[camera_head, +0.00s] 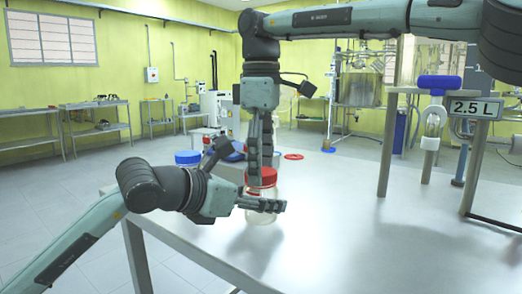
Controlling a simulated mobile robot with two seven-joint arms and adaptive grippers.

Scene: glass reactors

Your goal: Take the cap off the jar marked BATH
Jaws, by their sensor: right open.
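A clear jar (262,218) with a red cap (268,177) stands near the table's left edge. No BATH marking is readable on it. My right gripper (260,178) points straight down at the red cap, its fingers open; one finger overlaps the cap in the picture. My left gripper (258,190) comes in from the left at the jar's height. One of its fingers crosses in front of the jar's body; the other is partly hidden, so I cannot tell whether it grips the glass.
The grey table (370,235) is mostly clear to the right.

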